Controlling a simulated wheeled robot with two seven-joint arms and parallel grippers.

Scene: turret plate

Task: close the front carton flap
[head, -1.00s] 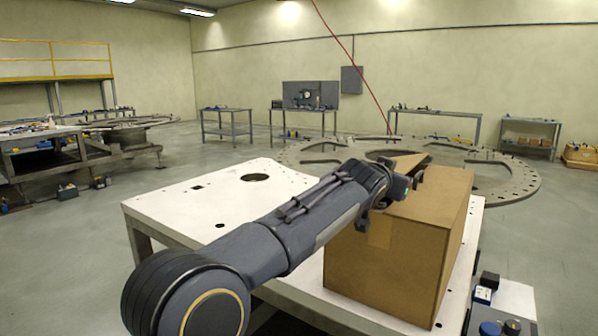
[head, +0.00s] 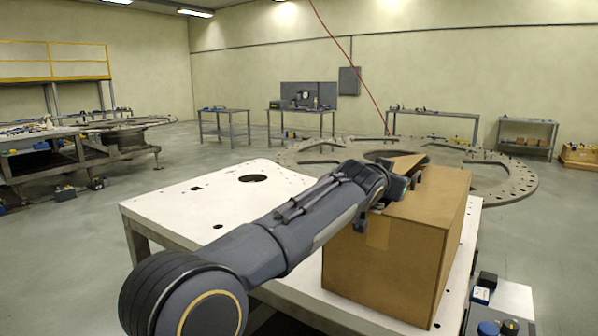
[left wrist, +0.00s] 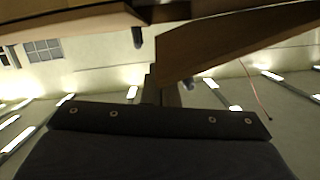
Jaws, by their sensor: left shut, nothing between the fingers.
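A brown cardboard carton (head: 390,262) stands on the right part of the white plate table (head: 190,208). One raised flap (head: 407,162) slants up at the far left of its top. The near part of the top looks flat. My left gripper (head: 408,184) is at the carton's upper left edge, just below the raised flap; my left arm hides part of that side. In the left wrist view, a slanted cardboard panel (left wrist: 225,42) and another cardboard edge (left wrist: 70,22) cross the top. The left gripper is shut and empty. Whether it touches cardboard is unclear. My right gripper is out of view.
A large flat ring (head: 510,182) lies behind the carton. Small dark and blue items (head: 482,294) are at the lower right, beside the table. The plate's left part is clear. Workbenches (head: 302,110) stand along the far wall.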

